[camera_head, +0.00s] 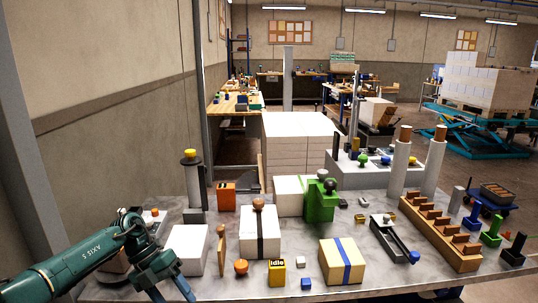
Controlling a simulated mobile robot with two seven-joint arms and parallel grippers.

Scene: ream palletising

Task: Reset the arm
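My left arm comes in from the lower left over the grey worktable (215,288). Its teal gripper (168,290) points down at the table's front left, beside a white ream block (187,249). Its two fingers look spread apart with nothing visible between them, though the tips run to the bottom edge of the picture. My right arm and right gripper are not in view.
The table holds a strapped white ream (250,240), a cream block with a blue band (342,262), a green device (321,202), a yellow "Idle" block (277,272) and a wooden rack (430,235). A loaded pallet (485,90) stands at back right.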

